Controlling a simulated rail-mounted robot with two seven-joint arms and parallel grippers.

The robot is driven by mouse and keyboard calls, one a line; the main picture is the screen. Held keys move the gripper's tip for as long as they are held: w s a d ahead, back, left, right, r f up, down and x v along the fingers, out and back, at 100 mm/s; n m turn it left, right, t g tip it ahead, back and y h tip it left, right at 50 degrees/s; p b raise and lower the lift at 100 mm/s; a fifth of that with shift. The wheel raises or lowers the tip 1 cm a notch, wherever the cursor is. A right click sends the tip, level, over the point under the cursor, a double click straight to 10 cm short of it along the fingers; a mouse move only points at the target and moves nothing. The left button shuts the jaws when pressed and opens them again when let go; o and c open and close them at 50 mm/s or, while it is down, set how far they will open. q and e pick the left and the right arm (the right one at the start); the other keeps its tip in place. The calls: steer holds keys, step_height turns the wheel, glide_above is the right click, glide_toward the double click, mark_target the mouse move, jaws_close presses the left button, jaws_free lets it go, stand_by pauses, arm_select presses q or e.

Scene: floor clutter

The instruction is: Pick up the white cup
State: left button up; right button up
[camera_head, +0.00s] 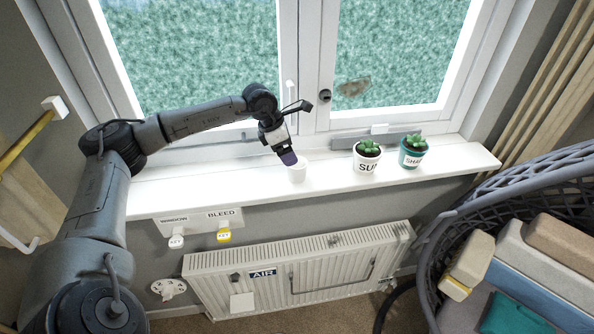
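The white cup (298,172) stands upright on the white windowsill, below the window's middle frame. My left gripper (288,158) is right at the cup's upper left rim, pointing down, with its dark fingertip overlapping the rim. I cannot tell whether the fingers touch the cup or how far apart they are. The gripper hides part of the rim. My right gripper is not in view.
To the right on the sill (228,184) stand a white potted plant (367,167) and a teal potted plant (411,158). A radiator (300,271) is below. A wicker chair (443,240) with cushions is at right. The sill left of the cup is clear.

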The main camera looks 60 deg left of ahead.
mark_target(298, 165)
arm_select(q)
steer(key=x, duration=0.4)
steer(key=shift+p, duration=0.35)
steer(key=p+x, duration=0.2)
steer(key=x, duration=0.1)
steer(key=shift+w+f, duration=0.3)
steer(key=shift+w, duration=0.05)
steer(key=shift+x, duration=0.85)
steer(key=shift+c, duration=0.4)
steer(key=c, duration=0.9)
